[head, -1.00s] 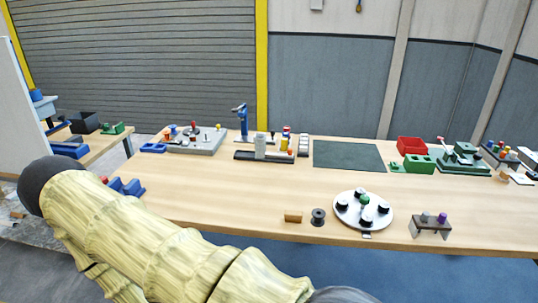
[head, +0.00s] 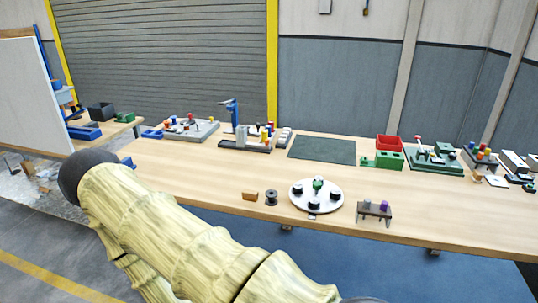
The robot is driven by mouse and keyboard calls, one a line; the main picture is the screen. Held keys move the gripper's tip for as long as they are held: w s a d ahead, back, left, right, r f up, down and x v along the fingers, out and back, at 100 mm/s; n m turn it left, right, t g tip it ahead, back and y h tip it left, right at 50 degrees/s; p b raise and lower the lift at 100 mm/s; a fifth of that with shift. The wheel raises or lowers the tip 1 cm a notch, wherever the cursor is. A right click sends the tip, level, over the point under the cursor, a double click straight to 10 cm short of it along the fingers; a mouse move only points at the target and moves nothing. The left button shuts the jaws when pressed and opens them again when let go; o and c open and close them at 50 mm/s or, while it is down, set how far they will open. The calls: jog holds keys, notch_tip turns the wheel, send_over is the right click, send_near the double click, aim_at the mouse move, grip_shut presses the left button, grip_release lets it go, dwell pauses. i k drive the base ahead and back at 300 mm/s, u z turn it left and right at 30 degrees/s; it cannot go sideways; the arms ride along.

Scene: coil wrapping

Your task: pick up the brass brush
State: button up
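I cannot pick out a brass brush for certain in the head view. A small tan-brown block (head: 250,195) lies on the wooden bench (head: 190,178) near its front edge, but it is too small to tell whether it is the brush. A dark spool (head: 271,198) stands just right of it. My arm crosses the lower left of the view in a pale yellow ribbed cover. My gripper is out of view.
A white round plate (head: 316,207) with black knobs is right of the spool. A small rack (head: 374,209) holds purple and grey pieces. A dark green mat (head: 322,158), red bin (head: 389,141) and blue-topped stand (head: 231,112) are farther back. The bench's left-centre is clear.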

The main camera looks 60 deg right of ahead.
aim_at(247, 194)
jog(key=z, duration=1.15)
